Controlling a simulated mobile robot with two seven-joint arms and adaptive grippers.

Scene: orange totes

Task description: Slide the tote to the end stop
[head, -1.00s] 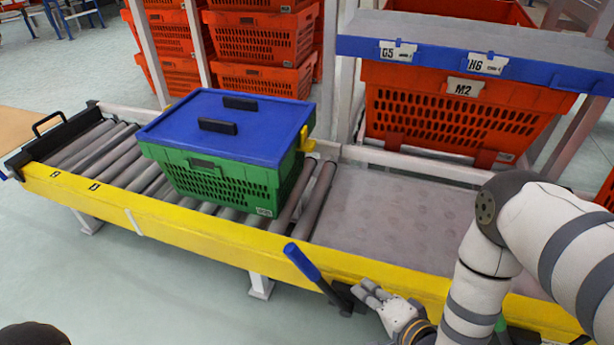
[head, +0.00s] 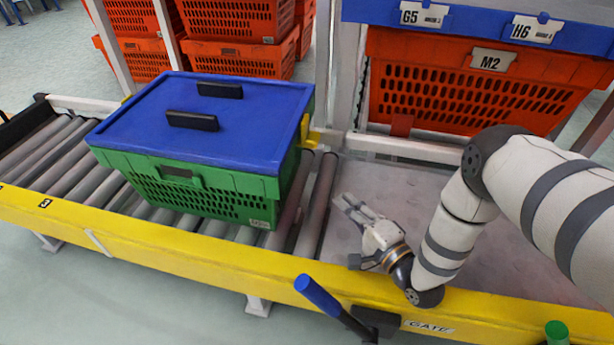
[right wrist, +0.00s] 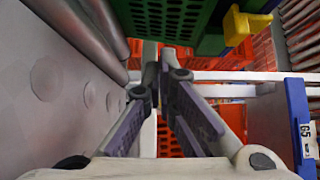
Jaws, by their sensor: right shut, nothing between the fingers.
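The green tote (head: 200,190) with a blue lid (head: 205,120) and two black handles sits on the roller conveyor (head: 60,150). In the right wrist view the tote (right wrist: 175,20) shows at the top, with a yellow latch (right wrist: 245,25). My right gripper (head: 345,205) is shut and empty, above the grey plate just right of the rollers. It is apart from the tote's right side. It also shows in the right wrist view (right wrist: 165,70). A black end piece (head: 20,120) stands at the conveyor's far left end, partly cut off. My left gripper is not in view.
A yellow rail (head: 200,255) runs along the conveyor's front. A blue-handled lever (head: 318,295) stands at the rail by a GATE label (head: 430,327). Orange totes (head: 240,60) are stacked behind, and an orange M2 tote (head: 470,100) sits at back right. Rollers left of the tote are clear.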

